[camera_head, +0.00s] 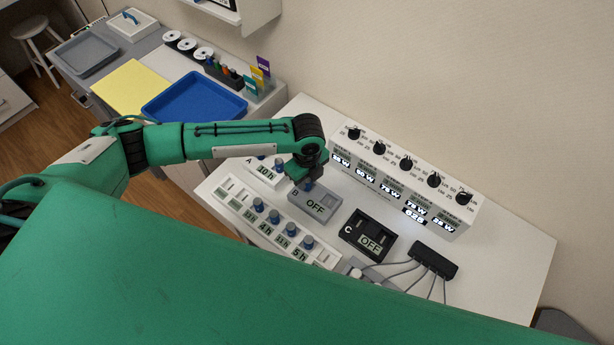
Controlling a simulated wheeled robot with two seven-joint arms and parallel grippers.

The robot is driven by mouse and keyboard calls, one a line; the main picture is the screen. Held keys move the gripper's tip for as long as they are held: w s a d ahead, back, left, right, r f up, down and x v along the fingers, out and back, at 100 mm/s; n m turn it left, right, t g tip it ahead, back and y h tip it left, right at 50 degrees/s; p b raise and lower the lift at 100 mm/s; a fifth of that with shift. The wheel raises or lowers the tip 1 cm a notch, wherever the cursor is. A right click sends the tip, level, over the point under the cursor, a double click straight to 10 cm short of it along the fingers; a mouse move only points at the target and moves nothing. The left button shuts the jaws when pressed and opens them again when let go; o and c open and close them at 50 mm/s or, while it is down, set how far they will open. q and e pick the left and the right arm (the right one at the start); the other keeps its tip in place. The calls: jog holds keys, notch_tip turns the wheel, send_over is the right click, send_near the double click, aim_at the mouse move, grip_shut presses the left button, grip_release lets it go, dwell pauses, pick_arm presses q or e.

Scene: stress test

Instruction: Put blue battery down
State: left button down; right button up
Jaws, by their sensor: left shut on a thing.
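My left gripper (306,178) points down over the grey unit B (326,214), whose display reads OFF. It is shut on a small blue battery (309,187), mostly hidden by the fingers. The battery is at the upper part of unit B; I cannot tell whether it touches it. White unit A (266,176) reads 10h and is partly behind my gripper. Black unit C (357,240) reads OFF. A white rack (264,227) in front holds several blue batteries beside hour displays. My right gripper is not in view.
A white panel with black knobs and watt displays (400,186) stands behind the units. A black cable block (433,261) is at the right. A blue tray (195,97), yellow mat (130,88) and grey tray (83,54) lie at the upper left. The table's right part (500,262) is bare.

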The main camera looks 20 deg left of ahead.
aim_at(307, 180)
pick_arm(q)
jog(key=c, duration=1.3)
grip_release()
jog(key=shift+f, duration=0.1)
jog(key=shift+o, duration=0.3)
notch_tip(307, 180, up, 12)
jog(key=b, duration=0.2)
jog(key=shift+b, duration=0.4)
